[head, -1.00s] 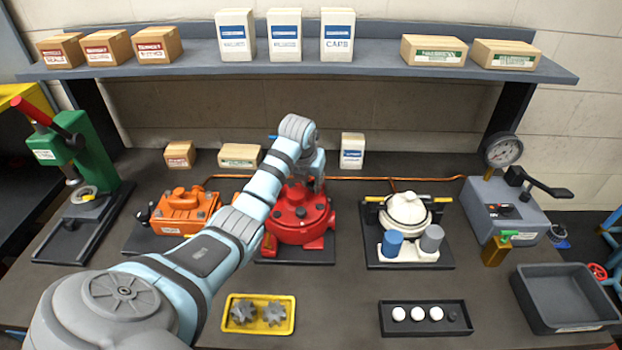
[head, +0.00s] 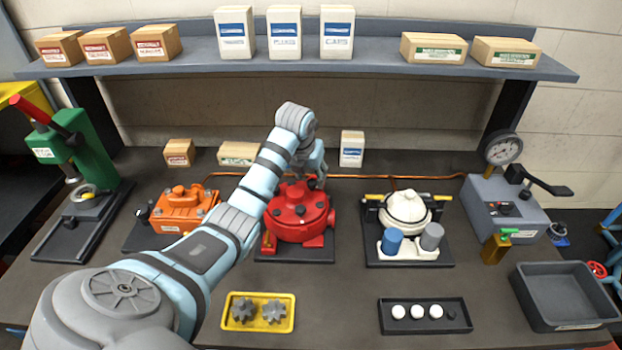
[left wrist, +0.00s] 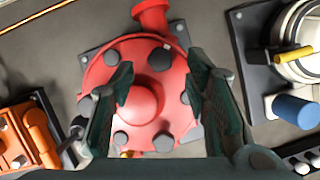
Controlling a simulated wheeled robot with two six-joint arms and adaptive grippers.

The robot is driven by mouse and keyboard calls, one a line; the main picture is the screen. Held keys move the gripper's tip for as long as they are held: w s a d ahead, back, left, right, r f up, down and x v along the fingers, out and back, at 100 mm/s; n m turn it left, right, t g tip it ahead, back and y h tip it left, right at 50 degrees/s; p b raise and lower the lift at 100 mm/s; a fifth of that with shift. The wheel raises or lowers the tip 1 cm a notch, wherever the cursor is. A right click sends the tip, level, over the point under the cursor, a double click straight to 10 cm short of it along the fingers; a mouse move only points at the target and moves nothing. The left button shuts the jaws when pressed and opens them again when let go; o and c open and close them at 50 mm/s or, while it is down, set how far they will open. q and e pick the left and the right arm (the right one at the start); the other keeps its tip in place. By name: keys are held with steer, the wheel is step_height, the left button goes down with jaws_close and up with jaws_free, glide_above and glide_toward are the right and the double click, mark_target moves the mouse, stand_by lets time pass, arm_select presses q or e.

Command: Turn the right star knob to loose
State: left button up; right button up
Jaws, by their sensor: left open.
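The red motor (head: 297,222) sits on a dark base plate at the middle of the bench. Its round cover carries several dark knobs or bolt heads around a raised centre. They are too small to tell which is the right star knob. My left gripper (head: 318,172) is over the far right part of the red cover. In the left wrist view the left gripper (left wrist: 160,72) is open, its two dark fingers apart above the red cover (left wrist: 143,92). A dark knob (left wrist: 163,47) lies just beyond the fingertips. I see nothing held. My right gripper is not in view.
An orange motor (head: 182,208) stands to the left and a white motor (head: 405,208) to the right. A yellow tray with gears (head: 288,328) and a black tray (head: 388,326) lie in front. A copper pipe (head: 425,180) runs behind. A shelf (head: 370,66) with boxes hangs above.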

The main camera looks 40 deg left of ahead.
mark_target(312, 185)
arm_select(q)
steer(key=v, duration=0.4)
steer(key=shift+s+r, duration=0.2)
steer(key=shift+r, duration=0.1)
steer(key=s+a+r+m+h+b, duration=0.3)
steer(key=r+m, duration=0.3)
steer(key=m, duration=0.1)
steer(key=b+x, duration=0.1)
steer(key=x, duration=0.6)
steer(key=b+x, duration=0.1)
steer(key=x, duration=0.6)
steer(key=shift+w+a, duration=0.15)
steer(key=shift+w, duration=0.1)
steer(key=shift+c, duration=1)
steer(key=shift+r, duration=0.1)
jaws_close()
